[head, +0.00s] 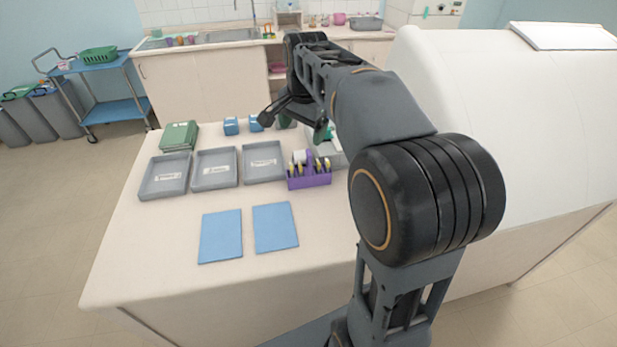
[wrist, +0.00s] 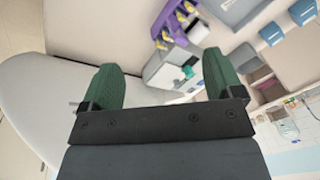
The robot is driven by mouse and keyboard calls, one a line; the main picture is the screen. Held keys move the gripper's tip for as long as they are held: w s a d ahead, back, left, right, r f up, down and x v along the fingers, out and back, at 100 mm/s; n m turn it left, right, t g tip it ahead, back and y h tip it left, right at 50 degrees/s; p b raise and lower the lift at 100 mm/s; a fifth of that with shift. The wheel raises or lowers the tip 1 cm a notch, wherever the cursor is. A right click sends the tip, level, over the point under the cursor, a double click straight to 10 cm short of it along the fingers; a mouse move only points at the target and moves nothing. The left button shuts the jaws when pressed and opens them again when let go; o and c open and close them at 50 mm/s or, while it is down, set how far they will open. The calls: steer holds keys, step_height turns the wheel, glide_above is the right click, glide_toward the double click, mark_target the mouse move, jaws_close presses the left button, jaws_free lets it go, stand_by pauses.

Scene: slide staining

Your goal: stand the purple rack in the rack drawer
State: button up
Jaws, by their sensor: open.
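The purple rack (head: 309,182) stands on the table right of the grey trays, holding several yellow-and-dark items. It also shows at the top of the wrist view (wrist: 158,27). My gripper (head: 294,119) is open and empty, above the far part of the table, beyond the rack and apart from it. In the wrist view its two green fingers (wrist: 160,62) are spread wide with nothing between them. A pale grey box (wrist: 166,72) with a green item lies beyond the fingers, close to the rack. I cannot make out which thing is the rack drawer.
Three grey trays (head: 216,184) stand in a row, with two blue mats (head: 220,236) in front. A green stack (head: 179,136) and small blue blocks (head: 231,126) stand behind them. A large white rounded body (head: 510,110) fills the right. The table's front left is clear.

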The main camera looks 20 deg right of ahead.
steer(key=w+d+f+m+g, duration=0.1)
steer(key=w+d+f+m, duration=0.15)
steer(key=w+m, duration=0.2)
steer(key=w+d+f+m+g, duration=0.1)
steer(key=w+d+m, duration=0.3)
steer(key=w, duration=0.2)
steer(key=b, duration=0.1)
glide_above(309, 152)
step_height(309, 152, down, 8)
steer(key=shift+r, duration=0.2)
steer(key=shift+f+p, duration=0.55)
steer(key=shift+f, duration=2.8)
steer(key=shift+w+r, duration=0.1)
steer(key=c, duration=1.4)
